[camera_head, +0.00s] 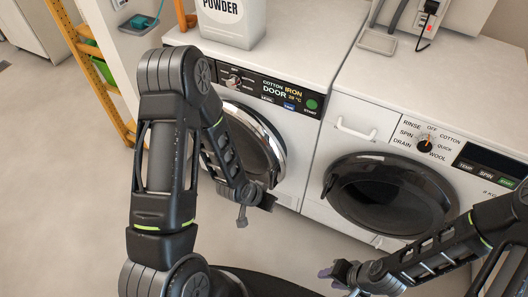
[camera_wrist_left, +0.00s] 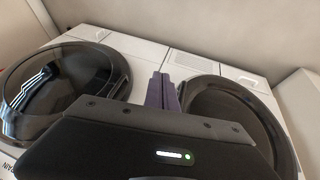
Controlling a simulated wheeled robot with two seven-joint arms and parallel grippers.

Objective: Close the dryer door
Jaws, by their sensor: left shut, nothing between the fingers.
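The dryer is the left white machine (camera_head: 312,60), with a lit panel reading COTTON IRON and DOOR. Its round dark door with a chrome rim (camera_head: 279,153) is partly hidden behind my left arm; I cannot tell how far it stands from the body. My left gripper (camera_head: 243,214) is low in front of this door, its fingers unclear there. In the left wrist view its purple fingers (camera_wrist_left: 162,95) are together and empty, beside a dark round door (camera_wrist_left: 230,112). My right gripper (camera_head: 333,276) is low in front of the right machine, apart from it; its jaw gap is unclear.
The washer (camera_head: 345,108) stands close on the right, its dark round door (camera_head: 392,195) appearing closed. A powder box (camera_head: 232,24) stands on the dryer. An orange shelf frame (camera_head: 85,65) is at the left. The floor (camera_head: 70,200) at left is clear.

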